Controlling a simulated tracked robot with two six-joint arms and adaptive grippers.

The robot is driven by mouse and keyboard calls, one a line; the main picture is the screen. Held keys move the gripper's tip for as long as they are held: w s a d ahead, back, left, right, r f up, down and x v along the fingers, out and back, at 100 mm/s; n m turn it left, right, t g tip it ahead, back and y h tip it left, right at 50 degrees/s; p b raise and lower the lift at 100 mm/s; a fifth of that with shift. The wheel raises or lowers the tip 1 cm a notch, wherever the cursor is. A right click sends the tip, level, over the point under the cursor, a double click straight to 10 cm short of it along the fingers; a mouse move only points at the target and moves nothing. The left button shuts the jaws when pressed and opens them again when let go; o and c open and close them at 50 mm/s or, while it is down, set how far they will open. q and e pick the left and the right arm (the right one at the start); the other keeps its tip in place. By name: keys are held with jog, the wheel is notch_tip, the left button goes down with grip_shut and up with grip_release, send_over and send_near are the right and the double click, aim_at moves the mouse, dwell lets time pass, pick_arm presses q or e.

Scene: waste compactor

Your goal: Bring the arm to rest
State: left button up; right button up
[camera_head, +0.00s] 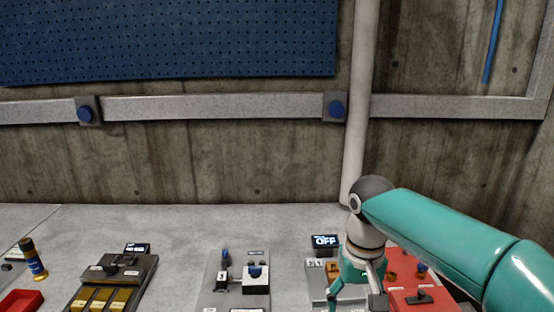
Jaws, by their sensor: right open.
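My right arm comes in from the lower right as a teal link with a dark grey joint. My right gripper (355,296) points down at the bottom edge of the view, in front of a grey panel with a small display reading "OFF" (325,241). Its teal fingers are apart, and the fingertips are partly cut off by the frame edge. I see nothing held between them. The gripper hides part of the grey panel and the left side of a red box (424,297). My left gripper is not in the view.
A grey panel with blue and black controls (221,300) stands mid-table. A dark unit with yellow keys (122,275) is to the left. A dark and yellow cylinder (33,260) and a red tray (20,300) are at far left. A vertical pipe (359,100) rises behind the table.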

jog(key=s+a+f+y+b, duration=0.1)
jog(key=s+f+b, duration=0.15)
jog(key=f, duration=1.35)
jog(key=s+a+f+y+b, duration=0.1)
jog(key=a+f+y+b, duration=0.15)
jog(key=f, duration=1.25)
pick_arm(q)
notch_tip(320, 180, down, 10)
jog(key=b, duration=0.5)
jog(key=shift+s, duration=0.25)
pick_arm(e)
jog(key=s+d+f+m, duration=0.1)
jog(key=s+f+m, duration=0.1)
jog(key=s+f, duration=1.4)
notch_tip(320, 180, down, 3)
jog(key=shift+s+d+f+t, duration=0.1)
jog(key=shift+s+d+t, duration=0.1)
jog(key=shift+d+t, duration=0.1)
jog(key=shift+y, duration=0.25)
